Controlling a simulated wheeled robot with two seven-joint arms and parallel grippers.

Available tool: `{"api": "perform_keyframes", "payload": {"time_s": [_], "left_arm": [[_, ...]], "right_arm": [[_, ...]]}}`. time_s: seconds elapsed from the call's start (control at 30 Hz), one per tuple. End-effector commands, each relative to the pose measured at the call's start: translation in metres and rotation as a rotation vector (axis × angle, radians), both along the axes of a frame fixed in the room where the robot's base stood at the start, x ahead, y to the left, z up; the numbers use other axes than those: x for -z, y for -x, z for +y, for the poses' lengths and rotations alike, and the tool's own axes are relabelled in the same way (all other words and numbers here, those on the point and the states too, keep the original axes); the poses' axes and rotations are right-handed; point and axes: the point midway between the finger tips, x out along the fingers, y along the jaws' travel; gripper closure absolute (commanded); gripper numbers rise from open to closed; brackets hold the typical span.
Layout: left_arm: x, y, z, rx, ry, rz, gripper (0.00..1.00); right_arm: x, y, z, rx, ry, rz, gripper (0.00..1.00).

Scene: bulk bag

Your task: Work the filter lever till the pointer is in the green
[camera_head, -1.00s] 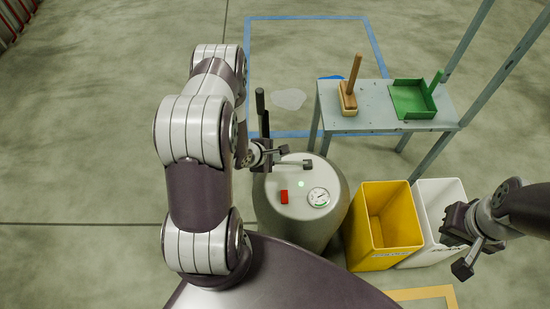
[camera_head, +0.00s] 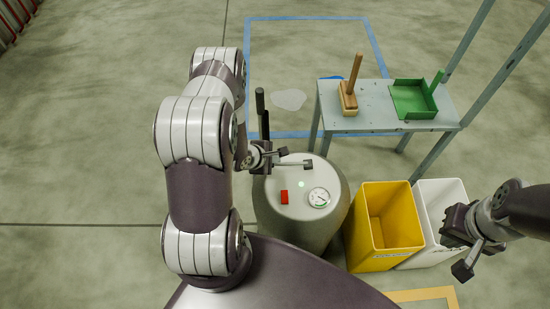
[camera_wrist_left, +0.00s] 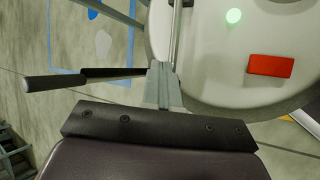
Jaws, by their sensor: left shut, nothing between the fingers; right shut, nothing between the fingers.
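The filter vessel (camera_head: 283,222) is a rounded grey drum with a pale top, near the middle of the head view. A round white gauge (camera_head: 319,197) with some green near its rim sits on the top; its pointer is too small to read surely. The filter lever (camera_head: 261,101) has a black grip and stands up at the drum's back left. It also shows in the left wrist view (camera_wrist_left: 55,81), left of the fingers. My right gripper (camera_head: 462,270) is shut and empty at the right.
A red block (camera_head: 284,197) and a lit green lamp (camera_head: 301,184) are on the drum's top. A yellow bin (camera_head: 362,229) and a white bin (camera_head: 450,190) stand right of it. Behind, a grey table (camera_head: 372,121) carries a wooden-handled brush (camera_head: 349,98) and a green dustpan (camera_head: 411,97).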

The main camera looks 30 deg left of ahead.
Motion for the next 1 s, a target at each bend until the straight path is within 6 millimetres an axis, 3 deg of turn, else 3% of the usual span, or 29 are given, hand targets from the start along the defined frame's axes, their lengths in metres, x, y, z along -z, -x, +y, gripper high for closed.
{"api": "perform_keyframes", "payload": {"time_s": [0.7, 1.0], "left_arm": [[0.002, 0.001, 0.0, -0.001, 0.0, 0.001, 1.0], [-0.013, 0.0, -0.001, -0.001, 0.0, 0.001, 1.0]], "right_arm": [[0.001, 0.0, 0.0, 0.0, 0.0, 0.0, 1.0], [-0.015, 0.0, 0.0, 0.0, 0.0, 0.0, 1.0]]}}
